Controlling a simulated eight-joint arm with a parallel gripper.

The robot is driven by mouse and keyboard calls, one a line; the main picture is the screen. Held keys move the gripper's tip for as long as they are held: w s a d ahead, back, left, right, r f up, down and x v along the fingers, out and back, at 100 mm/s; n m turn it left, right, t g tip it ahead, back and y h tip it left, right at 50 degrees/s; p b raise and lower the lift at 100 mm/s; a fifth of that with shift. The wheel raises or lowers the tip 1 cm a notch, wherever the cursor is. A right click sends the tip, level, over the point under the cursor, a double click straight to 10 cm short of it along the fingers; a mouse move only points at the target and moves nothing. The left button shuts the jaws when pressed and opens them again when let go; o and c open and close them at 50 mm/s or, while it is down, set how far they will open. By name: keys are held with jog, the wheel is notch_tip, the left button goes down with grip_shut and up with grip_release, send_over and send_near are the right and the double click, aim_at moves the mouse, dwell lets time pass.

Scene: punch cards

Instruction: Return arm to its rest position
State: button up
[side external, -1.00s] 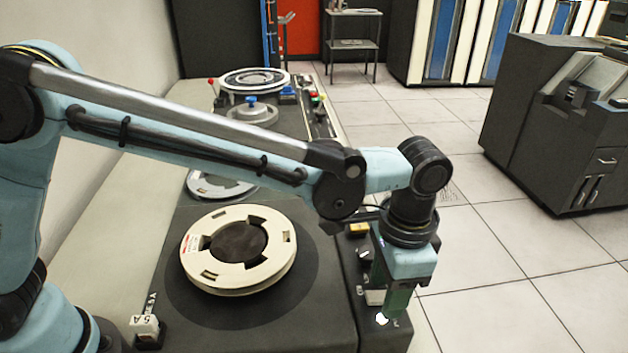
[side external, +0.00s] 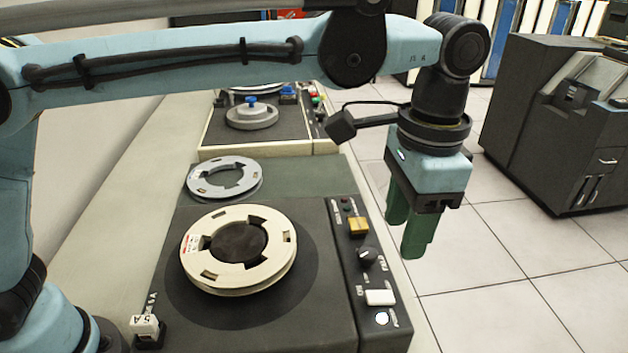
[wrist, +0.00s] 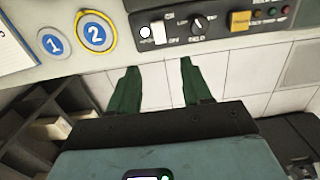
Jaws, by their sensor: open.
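My gripper (side external: 408,232) has two green fingers and hangs pointing down, to the right of the dark tape unit's control strip and clear of it. Its fingers are apart with nothing between them. In the wrist view the gripper (wrist: 158,72) shows its two fingertips spread, with pale floor tiles between them and the control panel beyond. My arm stretches from the left across the top of the side view.
A cream reel (side external: 282,262) sits on the dark unit (side external: 310,325). A grey reel (side external: 224,178) lies behind it. The control strip has a yellow button (side external: 358,226), a black knob (side external: 367,256) and a white switch (side external: 380,297). A dark cabinet (side external: 545,130) stands right; the floor between is clear.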

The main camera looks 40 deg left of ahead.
jog(key=w+a+r+n+t, duration=0.1)
jog(key=a+n, duration=0.1)
jog(key=a, duration=0.7)
jog(key=s+a+f+n+t, duration=0.2)
jog(key=a, duration=0.5)
jog(key=s+a+f+n+t, duration=0.2)
jog(key=s+a+f, duration=0.1)
jog(key=a, duration=0.4)
jog(key=s+a+f+n+t, duration=0.2)
jog(key=a+n, duration=0.1)
jog(key=a, duration=0.4)
jog(key=shift+s+a+f, duration=0.15)
jog(key=shift+a+f, duration=0.05)
jog(key=shift+f, duration=0.15)
